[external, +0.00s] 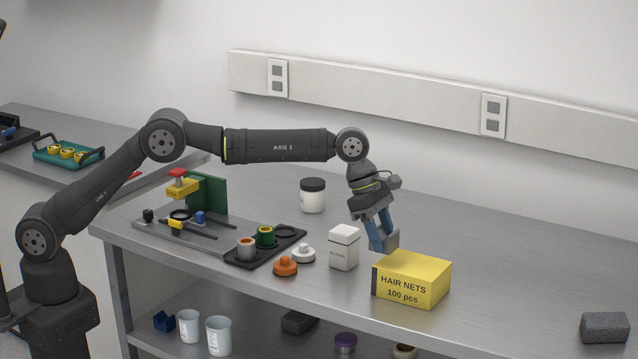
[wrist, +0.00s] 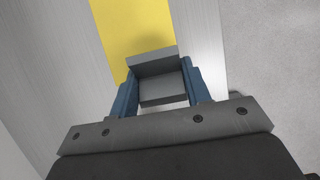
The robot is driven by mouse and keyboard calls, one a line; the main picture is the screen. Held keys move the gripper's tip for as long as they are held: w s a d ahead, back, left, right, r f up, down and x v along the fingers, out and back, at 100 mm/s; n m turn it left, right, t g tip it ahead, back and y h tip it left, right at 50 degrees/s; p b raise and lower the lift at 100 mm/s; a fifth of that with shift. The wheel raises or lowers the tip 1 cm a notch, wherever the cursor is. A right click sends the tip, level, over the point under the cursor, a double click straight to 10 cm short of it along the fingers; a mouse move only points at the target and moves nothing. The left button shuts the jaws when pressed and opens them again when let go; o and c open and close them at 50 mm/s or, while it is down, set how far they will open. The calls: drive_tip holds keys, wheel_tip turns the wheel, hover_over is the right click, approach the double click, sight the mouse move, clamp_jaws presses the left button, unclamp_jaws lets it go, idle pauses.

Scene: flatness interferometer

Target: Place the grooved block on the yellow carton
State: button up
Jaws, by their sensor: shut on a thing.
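My gripper (external: 380,237) is shut on the grooved block (external: 391,241), a grey piece held between the blue fingers. In the wrist view the block (wrist: 160,87) shows a step across it, and the gripper's fingers (wrist: 160,92) grip it on both sides. The yellow carton (external: 412,279), marked "HAIR NETS 100 pcs", stands on the bench near its front edge. The block is just above the carton's back left part in the external view. The wrist view shows the yellow carton top (wrist: 128,30) beyond the block. Whether they touch is hard to tell.
A white box (external: 344,247) stands left of the carton. Orange (external: 285,266) and white (external: 303,253) knobbed pieces and a black tray (external: 265,247) lie farther left. A dark-lidded jar (external: 312,195) stands behind. A dark grey block (external: 605,327) lies at right; the bench between is clear.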

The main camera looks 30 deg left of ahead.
drive_tip(key=shift+f, duration=1.6)
drive_tip(key=shift+f, duration=0.2)
drive_tip(key=o, duration=1.2)
drive_tip(key=shift+c, duration=0.2)
drive_tip(key=v, duration=1.2)
drive_tip(key=shift+r, duration=0.2)
